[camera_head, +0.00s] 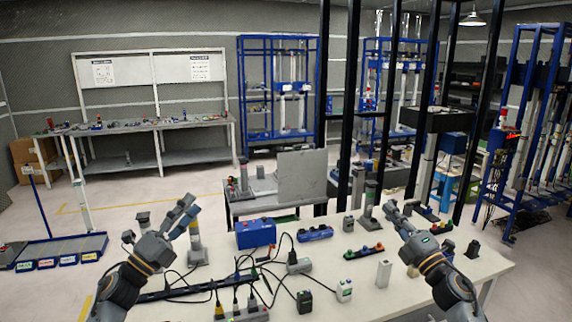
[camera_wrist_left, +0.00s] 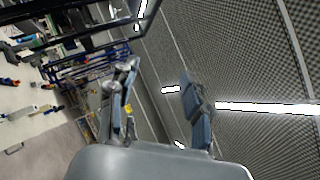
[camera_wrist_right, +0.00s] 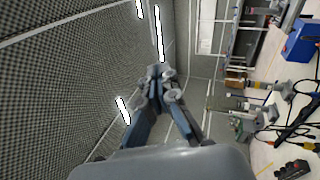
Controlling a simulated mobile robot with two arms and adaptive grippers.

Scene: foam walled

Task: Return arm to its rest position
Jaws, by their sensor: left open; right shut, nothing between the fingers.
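My left gripper (camera_head: 160,222) is raised over the left part of the white table, its fingers spread apart and empty. My right gripper (camera_head: 393,212) is raised over the right part of the table, pointing up and left. In the right wrist view its fingertips (camera_wrist_right: 158,72) meet with nothing between them. Neither gripper touches any object that I can see.
The white table (camera_head: 400,285) carries a blue box (camera_head: 255,233), a power strip with cables (camera_head: 240,312), a white block (camera_head: 383,273) and several small devices. Black posts (camera_head: 322,110) rise behind it. A workbench (camera_head: 150,124) and blue racks (camera_head: 278,90) stand farther back. Open floor lies left.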

